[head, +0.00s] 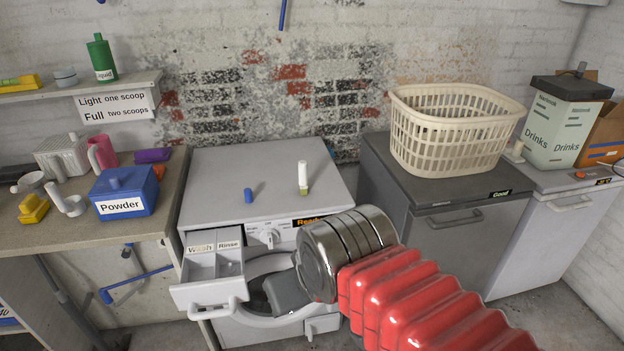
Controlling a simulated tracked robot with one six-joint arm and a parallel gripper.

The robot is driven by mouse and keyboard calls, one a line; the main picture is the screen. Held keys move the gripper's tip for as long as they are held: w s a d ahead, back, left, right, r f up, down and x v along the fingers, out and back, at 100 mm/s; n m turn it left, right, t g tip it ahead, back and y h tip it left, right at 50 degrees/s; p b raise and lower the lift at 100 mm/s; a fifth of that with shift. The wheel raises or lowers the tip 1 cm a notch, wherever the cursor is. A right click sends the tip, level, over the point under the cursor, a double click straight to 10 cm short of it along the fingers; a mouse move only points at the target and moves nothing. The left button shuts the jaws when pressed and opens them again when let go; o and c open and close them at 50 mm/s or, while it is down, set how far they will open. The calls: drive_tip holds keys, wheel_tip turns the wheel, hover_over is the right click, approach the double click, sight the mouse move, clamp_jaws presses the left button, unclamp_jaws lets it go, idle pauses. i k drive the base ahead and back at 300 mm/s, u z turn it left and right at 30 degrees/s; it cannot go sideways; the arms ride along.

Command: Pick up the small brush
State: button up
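I cannot make out a small brush for certain. A small upright white piece with a green-yellow lower end (303,178) stands on top of the washing machine (225,180). A small yellow item (33,208) lies on the bench at the left, too small to identify. My gripper (285,297) is the grey end beyond my silver wrist and red arm sleeve. It is in front of the washing machine's round door, below and apart from the items on top. Its fingers are mostly hidden, so its opening does not show.
The washer's drawer (215,270) is pulled out left of my gripper. The left bench (90,235) holds a blue Powder box (124,190). A cream basket (452,130) stands on the grey machine (425,185).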

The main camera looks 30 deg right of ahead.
sight(302, 164)
drive_tip(key=u, duration=0.05)
drive_tip(key=i, duration=0.95)
drive_tip(key=z, duration=0.05)
